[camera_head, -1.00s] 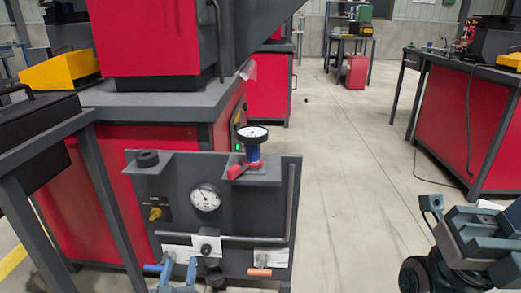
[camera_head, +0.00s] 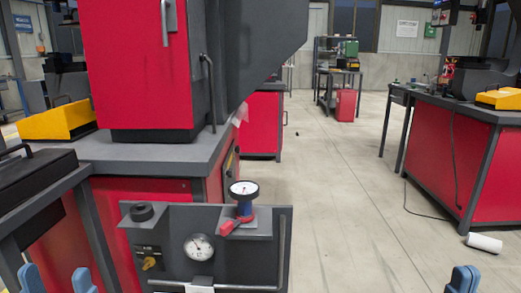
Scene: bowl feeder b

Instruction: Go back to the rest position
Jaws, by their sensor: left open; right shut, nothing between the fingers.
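My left gripper (camera_head: 57,280) shows at the bottom left edge of the head view as two blue-grey fingertips set apart. It is open with nothing between them. It is left of the grey panel (camera_head: 240,265) and apart from it in the picture. My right gripper (camera_head: 464,280) shows at the bottom right edge, its fingertips together and empty, over the floor in the picture. The rest of both arms is out of view.
A red machine with a grey top (camera_head: 150,152) stands behind the panel. A dark table (camera_head: 40,180) is at the left. A red workbench (camera_head: 440,150) stands at the right, with a white cylinder (camera_head: 484,242) on the floor beside it. The floor (camera_head: 340,210) between is clear.

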